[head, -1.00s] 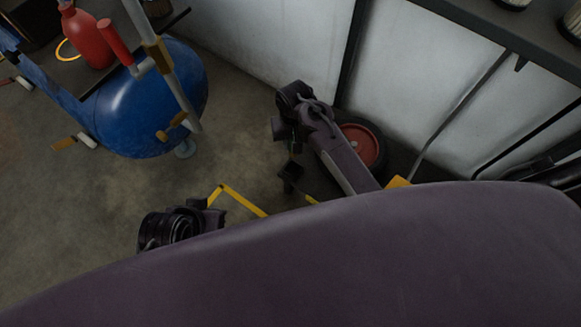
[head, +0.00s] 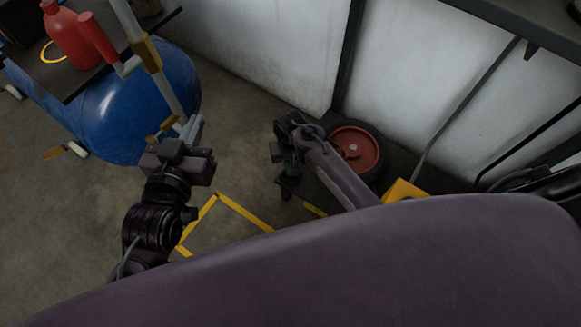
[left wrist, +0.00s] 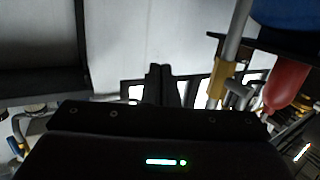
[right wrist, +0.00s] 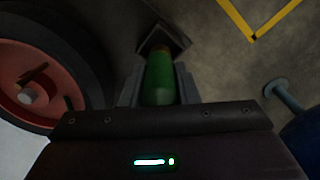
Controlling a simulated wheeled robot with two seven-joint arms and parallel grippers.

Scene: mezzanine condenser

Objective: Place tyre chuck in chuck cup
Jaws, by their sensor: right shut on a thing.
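My right gripper (right wrist: 159,88) is shut on a green, rounded cylinder in the right wrist view, which I take to be the tyre chuck (right wrist: 159,76). A dark square piece (right wrist: 172,38) shows at its far end; I cannot tell whether it belongs to the chuck. In the head view my right gripper (head: 287,164) is above the floor, left of the red-hubbed wheel, with the held thing small and dark below it. My left gripper (left wrist: 160,84) is shut and empty, its fingers together; in the head view it is near the grey pipe. I cannot make out the chuck cup.
A blue tank (head: 122,115) stands at left under a dark shelf holding a red bottle (head: 70,35). A grey pipe (head: 165,85) slopes down there. A wheel with red hub (head: 356,148) is by the wall. Yellow lines (head: 243,213) mark open floor.

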